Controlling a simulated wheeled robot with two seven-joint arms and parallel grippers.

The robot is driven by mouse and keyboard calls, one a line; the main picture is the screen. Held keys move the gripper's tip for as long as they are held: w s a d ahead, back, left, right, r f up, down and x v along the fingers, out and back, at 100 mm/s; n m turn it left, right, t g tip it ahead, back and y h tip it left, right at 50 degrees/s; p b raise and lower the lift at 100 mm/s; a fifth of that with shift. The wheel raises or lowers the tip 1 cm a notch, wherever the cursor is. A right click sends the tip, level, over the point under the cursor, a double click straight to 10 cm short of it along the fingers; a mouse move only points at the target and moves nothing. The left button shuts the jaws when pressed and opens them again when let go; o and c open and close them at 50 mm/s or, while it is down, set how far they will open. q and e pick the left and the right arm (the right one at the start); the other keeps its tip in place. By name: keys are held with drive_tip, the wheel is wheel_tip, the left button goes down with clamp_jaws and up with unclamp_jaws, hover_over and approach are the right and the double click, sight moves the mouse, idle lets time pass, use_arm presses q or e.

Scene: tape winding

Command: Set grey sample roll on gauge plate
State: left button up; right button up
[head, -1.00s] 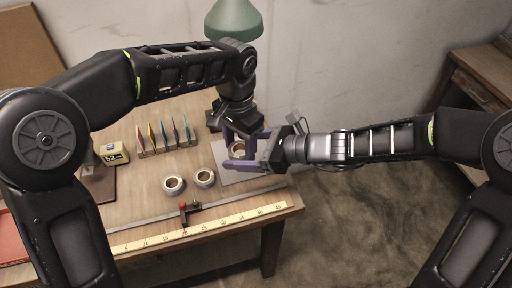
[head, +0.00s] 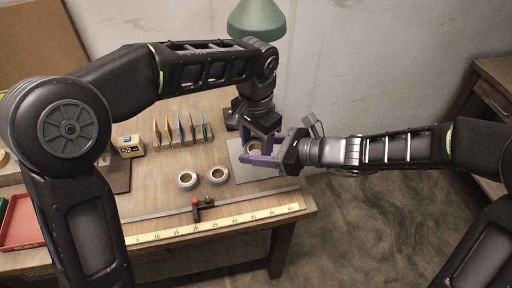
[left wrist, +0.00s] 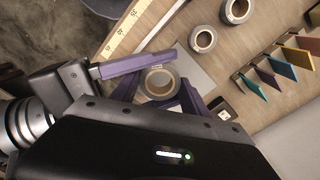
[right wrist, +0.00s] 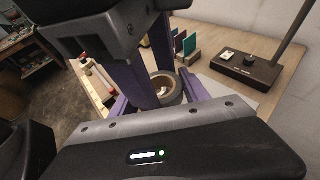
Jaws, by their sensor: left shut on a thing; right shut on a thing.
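The grey sample roll (head: 254,148), with a tan core, is over the grey gauge plate (head: 243,173) at the table's right end. I cannot tell whether it touches the plate. My left gripper (head: 254,141) reaches down from behind and is shut on the roll. My right gripper (head: 262,154) comes in from the right and is shut on the same roll. The roll shows between purple fingers in the left wrist view (left wrist: 159,82) and in the right wrist view (right wrist: 167,88). The fingers hide parts of its side.
Two other rolls stand left of the plate, one left (head: 187,181) and one right (head: 217,176). A ruler (head: 215,223) with a red slider (head: 197,206) runs along the front. Coloured cards (head: 182,132) stand behind, and a green lamp (head: 256,20) is at the back.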

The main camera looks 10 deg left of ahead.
drive_tip(key=shift+c, duration=0.7)
use_arm(q)
drive_tip(key=o, duration=1)
use_arm(e)
drive_tip(key=shift+c, duration=1.2)
use_arm(q)
drive_tip(key=o, duration=0.4)
use_arm(e)
drive_tip(key=shift+w, duration=0.1)
use_arm(q)
drive_tip(key=shift+s, duration=0.1)
drive_tip(key=shift+d+r, duration=0.1)
use_arm(e)
drive_tip(key=shift+d, duration=0.1)
drive_tip(key=shift+c, duration=0.8)
use_arm(q)
wheel_tip(320, 180, up, 7)
drive_tip(key=shift+r, duration=0.2)
